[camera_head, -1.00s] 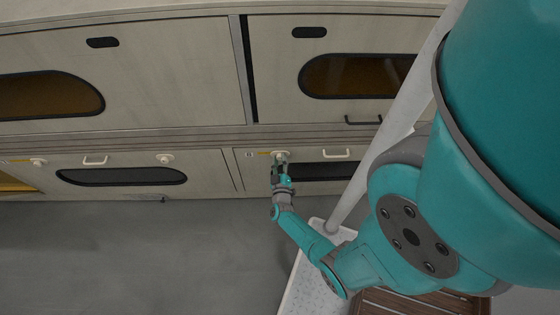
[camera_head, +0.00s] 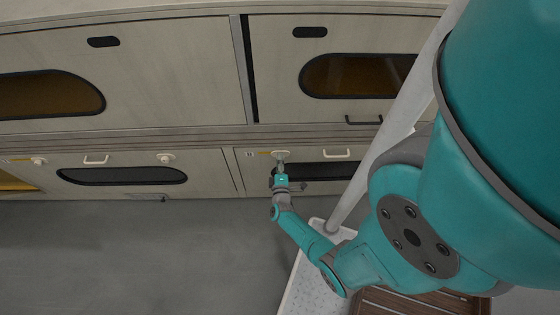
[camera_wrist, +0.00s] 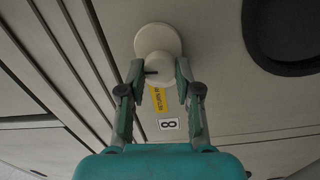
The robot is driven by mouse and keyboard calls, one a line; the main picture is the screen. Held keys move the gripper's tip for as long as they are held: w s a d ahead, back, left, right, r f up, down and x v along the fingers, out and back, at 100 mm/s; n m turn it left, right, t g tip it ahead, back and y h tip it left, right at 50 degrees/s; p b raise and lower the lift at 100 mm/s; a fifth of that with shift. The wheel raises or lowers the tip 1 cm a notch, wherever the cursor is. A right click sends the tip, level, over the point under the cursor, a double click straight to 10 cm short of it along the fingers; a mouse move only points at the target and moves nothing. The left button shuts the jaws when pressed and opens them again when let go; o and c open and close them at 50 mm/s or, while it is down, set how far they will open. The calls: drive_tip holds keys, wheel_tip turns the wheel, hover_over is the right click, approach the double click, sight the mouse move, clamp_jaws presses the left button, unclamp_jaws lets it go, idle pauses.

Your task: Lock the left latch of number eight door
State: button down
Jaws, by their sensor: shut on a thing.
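The left latch of number eight door is a round cream knob (camera_wrist: 157,52) on a wider round base, with a dark mark on its side. It also shows in the head view (camera_head: 281,154) at the upper left of the lower right door. My gripper (camera_wrist: 157,78) has its two fingers on either side of the knob, shut on it. In the head view my gripper (camera_head: 281,170) reaches up to the knob from below. The number eight label (camera_wrist: 168,124) and a yellow strip (camera_wrist: 158,100) show between the fingers. The door (camera_wrist: 225,75) appears closed.
A white bar handle (camera_head: 337,154) and dark oval window (camera_head: 325,170) are to the right of the latch. The neighbouring door has another knob (camera_head: 166,158). A pale pole (camera_head: 385,140) stands near my arm. Grey floor is open at the lower left.

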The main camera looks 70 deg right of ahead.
drive_tip(key=shift+w+n, duration=0.1)
drive_tip(key=shift+n, duration=0.6)
drive_tip(key=c, duration=0.8)
unclamp_jaws()
drive_tip(key=shift+a, duration=0.15)
drive_tip(key=v, duration=1.2)
